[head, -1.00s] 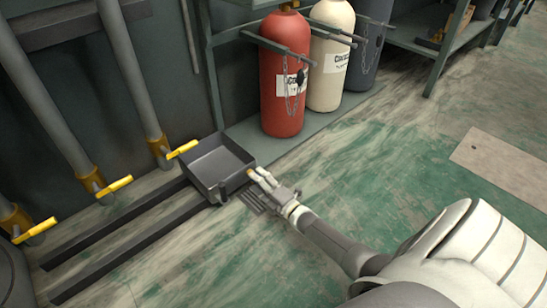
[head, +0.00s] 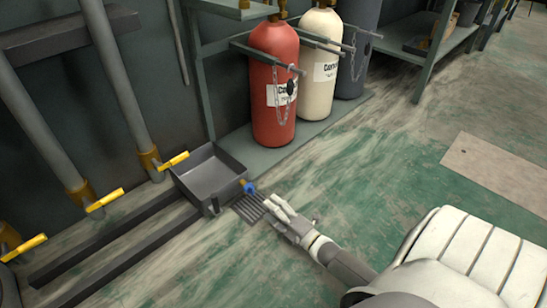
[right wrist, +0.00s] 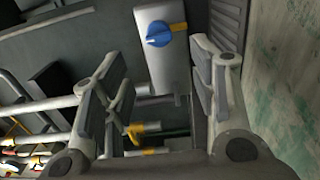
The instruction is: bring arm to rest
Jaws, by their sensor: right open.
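My right gripper (head: 275,208) is open and empty, low over the floor grate, just right of a dark open-topped box (head: 208,178). A blue knob (head: 249,188) sits at the box's right corner, a short gap from my fingertips. In the right wrist view the blue knob (right wrist: 158,33) is on a grey block with a yellow-orange part beside it. It lies beyond my two spread fingers (right wrist: 163,100), with nothing between them. My left gripper is not in view.
A red cylinder (head: 274,85) and a cream cylinder (head: 320,62) stand chained in a rack behind. Pipes with yellow handles (head: 173,161) line the left wall. Dark rails (head: 110,245) run along the floor. Open green floor (head: 390,180) lies to the right.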

